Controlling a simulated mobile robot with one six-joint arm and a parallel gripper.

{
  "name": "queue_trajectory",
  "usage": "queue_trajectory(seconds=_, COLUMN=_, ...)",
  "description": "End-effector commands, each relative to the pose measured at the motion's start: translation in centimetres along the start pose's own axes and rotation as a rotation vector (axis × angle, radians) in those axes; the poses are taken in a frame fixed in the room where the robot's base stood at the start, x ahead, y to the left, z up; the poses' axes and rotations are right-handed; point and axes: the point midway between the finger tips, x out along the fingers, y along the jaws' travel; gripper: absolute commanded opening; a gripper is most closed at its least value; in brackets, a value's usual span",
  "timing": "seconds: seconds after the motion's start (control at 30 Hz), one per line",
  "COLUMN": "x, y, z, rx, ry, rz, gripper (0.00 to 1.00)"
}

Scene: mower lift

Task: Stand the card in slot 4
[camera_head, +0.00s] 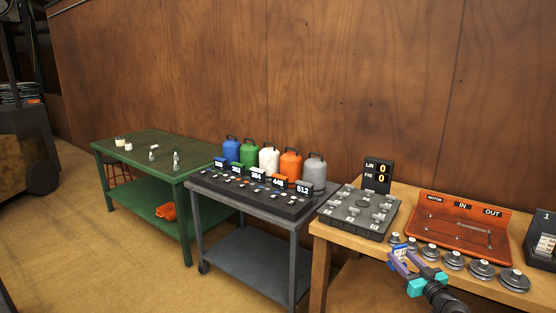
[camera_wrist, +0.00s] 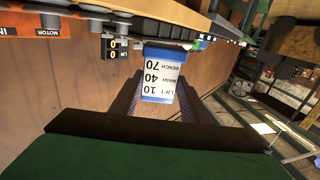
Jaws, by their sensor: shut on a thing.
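My gripper (camera_head: 403,258), with purple fingers and teal knuckles, is over the front edge of the wooden bench. It is shut on a small white card with a blue edge (camera_wrist: 161,84). In the wrist view the card is between the two fingers, its print upside down: LIFT 10, a middle line with 40, BENCH 70. In the head view the card (camera_head: 400,253) is small and partly covered by the fingers. A dark box marked 1 (camera_head: 541,246) is cut off at the right edge of the head view. No slot marked 4 is visible.
Several grey round weights (camera_head: 481,269) line the bench (camera_head: 319,235) close to my gripper. Behind them are an orange MOTOR/IN/OUT panel (camera_head: 440,208) and a dark scale-like unit (camera_head: 340,213) with a display (camera_head: 377,174). A grey cart (camera_head: 240,258) and green table (camera_head: 110,147) stand left.

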Motion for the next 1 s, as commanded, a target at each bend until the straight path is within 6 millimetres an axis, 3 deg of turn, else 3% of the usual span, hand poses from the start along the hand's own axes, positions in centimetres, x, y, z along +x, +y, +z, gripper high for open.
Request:
queue_trajectory(seconds=0.03, x=0.7, y=-2.1, z=-0.1, rx=-0.001, ry=0.001, rz=-0.04, gripper=0.19)
queue_trajectory(seconds=0.3, x=2.6, y=-12.4, z=-0.4, rx=-0.005, ry=0.008, rz=-0.257, gripper=0.19)
queue_trajectory(seconds=0.47, x=2.5, y=-18.6, z=-0.6, rx=-0.006, ry=0.012, rz=-0.4, gripper=0.19)
queue_trajectory(seconds=0.6, x=1.1, y=-23.6, z=-0.8, rx=-0.003, ry=0.014, rz=-0.539, gripper=0.19)
queue_trajectory(seconds=0.8, x=-1.5, y=-26.6, z=-1.0, rx=0.006, ry=0.015, rz=-0.676, gripper=0.19)
queue_trajectory(seconds=1.0, x=-2.5, y=-27.8, z=-1.2, rx=0.018, ry=0.018, rz=-0.739, gripper=0.19)
